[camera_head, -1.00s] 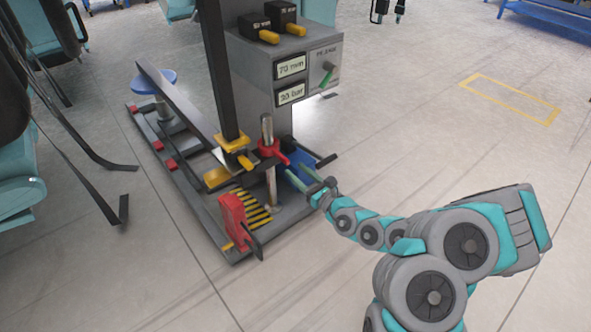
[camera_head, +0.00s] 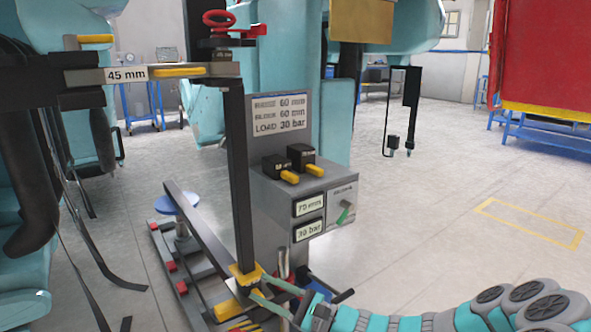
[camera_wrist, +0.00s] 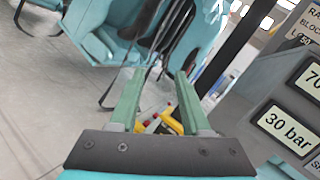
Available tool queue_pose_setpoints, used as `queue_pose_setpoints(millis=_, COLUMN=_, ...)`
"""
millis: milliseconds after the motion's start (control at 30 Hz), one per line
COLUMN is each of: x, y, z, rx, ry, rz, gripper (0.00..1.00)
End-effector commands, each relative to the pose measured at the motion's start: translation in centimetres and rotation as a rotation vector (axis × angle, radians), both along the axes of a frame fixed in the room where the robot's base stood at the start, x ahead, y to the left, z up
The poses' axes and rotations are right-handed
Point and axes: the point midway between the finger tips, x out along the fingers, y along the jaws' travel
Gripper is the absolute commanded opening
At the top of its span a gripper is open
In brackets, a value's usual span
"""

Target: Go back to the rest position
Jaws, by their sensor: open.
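My gripper (camera_head: 283,303) is at the bottom of the head view, beside the foot of the dark upright post. Its two green fingers are apart. In the wrist view my gripper (camera_wrist: 156,103) is open, with nothing between its fingertips. A yellow and red part shows low behind the fingers there, apart from them as far as I can see. My arm comes in from the lower right of the head view.
A grey control box (camera_head: 318,205) with "75 mm" and "30 bar" labels stands right of the dark post (camera_head: 239,180). A horizontal bar labelled "45 mm" (camera_head: 127,74) crosses at upper left. Black straps (camera_head: 100,270) hang at left. Floor at right is clear around a yellow outline (camera_head: 530,222).

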Motion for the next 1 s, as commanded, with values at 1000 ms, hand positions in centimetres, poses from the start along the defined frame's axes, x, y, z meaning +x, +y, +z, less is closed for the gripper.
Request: queue_pose_setpoints(millis=1000, x=-31.9, y=-9.6, z=1.0, rx=-1.222, ry=-0.626, rz=1.128, gripper=0.47)
